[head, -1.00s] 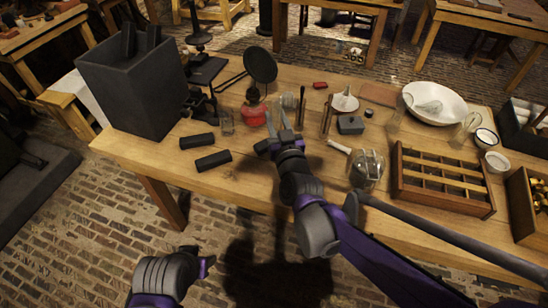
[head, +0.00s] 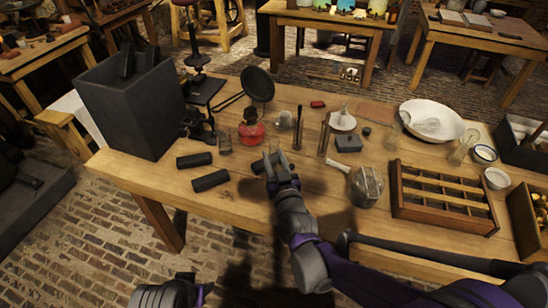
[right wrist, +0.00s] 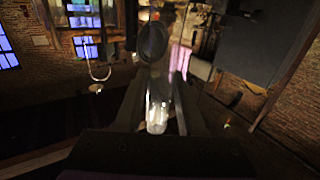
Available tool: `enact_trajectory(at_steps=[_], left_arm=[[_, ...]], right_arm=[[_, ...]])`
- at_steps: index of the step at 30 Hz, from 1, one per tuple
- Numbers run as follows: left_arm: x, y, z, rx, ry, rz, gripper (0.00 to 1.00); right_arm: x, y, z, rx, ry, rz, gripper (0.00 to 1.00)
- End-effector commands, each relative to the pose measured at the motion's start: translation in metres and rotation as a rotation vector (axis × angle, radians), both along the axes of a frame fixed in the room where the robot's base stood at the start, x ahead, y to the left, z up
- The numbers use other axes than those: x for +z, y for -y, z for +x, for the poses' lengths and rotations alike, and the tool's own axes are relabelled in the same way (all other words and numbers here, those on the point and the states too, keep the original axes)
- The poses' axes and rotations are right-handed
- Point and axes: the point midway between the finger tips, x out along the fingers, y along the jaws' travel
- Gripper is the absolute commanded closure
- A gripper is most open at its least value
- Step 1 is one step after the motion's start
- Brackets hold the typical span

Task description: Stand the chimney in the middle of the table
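I cannot tell for sure which glass piece is the chimney. My left gripper is at the bottom edge of the head view, largely cut off.
Two black blocks (head: 210,180) lie at front left beside a tall black box (head: 130,110). A round black disc (head: 258,84) stands behind the lamp. A glass jar (head: 366,186) and wooden rack (head: 444,196) are right. A grey block (head: 348,144) stands behind them.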

Motion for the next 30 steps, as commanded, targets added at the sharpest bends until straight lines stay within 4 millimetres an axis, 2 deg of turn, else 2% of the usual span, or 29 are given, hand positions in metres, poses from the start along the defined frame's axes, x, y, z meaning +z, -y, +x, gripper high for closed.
enact_trajectory(at_steps=[1,3,4,15,20,30], left_arm=[[0.0,0.0,0.0,0.0,0.0,0.0,0.5],[0.0,0.0,0.0,0.0,0.0,0.0,0.5],[0.001,0.0,0.0,0.0,0.0,0.0,0.5],[0.005,0.0,0.001,0.0,0.001,0.0,0.5],[0.001,0.0,0.0,0.0,0.0,0.0,0.5],[-0.002,0.0,0.0,0.0,-0.001,0.0,0.5]], right_arm=[[0.0,0.0,0.0,0.0,0.0,0.0,0.5],[0.001,0.0,0.0,0.0,0.0,0.0,0.38],[0.001,0.0,0.0,0.0,0.0,0.0,0.36],[0.005,0.0,-0.002,0.0,0.0,0.0,0.36],[0.004,0.007,-0.029,0.001,0.0,0.0,0.36],[0.004,0.023,-0.097,0.001,0.0,0.0,0.36]])
